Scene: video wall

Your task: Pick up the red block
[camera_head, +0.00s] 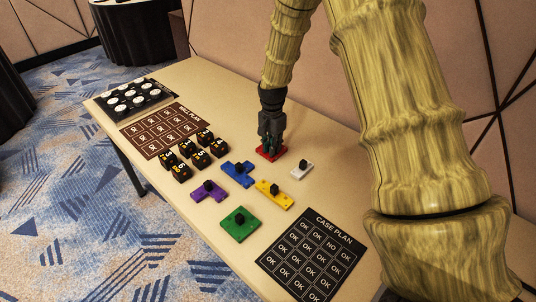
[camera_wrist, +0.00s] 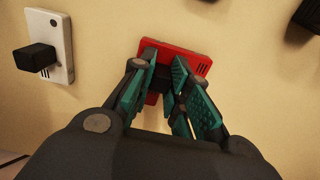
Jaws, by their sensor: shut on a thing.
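The red block (camera_head: 269,153) lies flat on the pale table, toward its far long side, between the blue and white blocks. It also shows in the wrist view (camera_wrist: 193,60), partly covered by the fingers. My gripper (camera_head: 271,146) points down over it. In the wrist view my gripper (camera_wrist: 160,85) has its teal-padded fingers closed in at the middle of the red block, where its black knob is mostly hidden. The block appears to be at table level; whether it is slightly raised I cannot tell.
A white block (camera_head: 302,170), blue block (camera_head: 238,174), yellow block (camera_head: 274,194), purple block (camera_head: 209,193) and green block (camera_head: 240,224) lie nearby. Black numbered cubes (camera_head: 190,154) stand left. The case plan sheet (camera_head: 311,254), brown plan sheet (camera_head: 160,131) and black tray (camera_head: 134,100) lie on the table.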

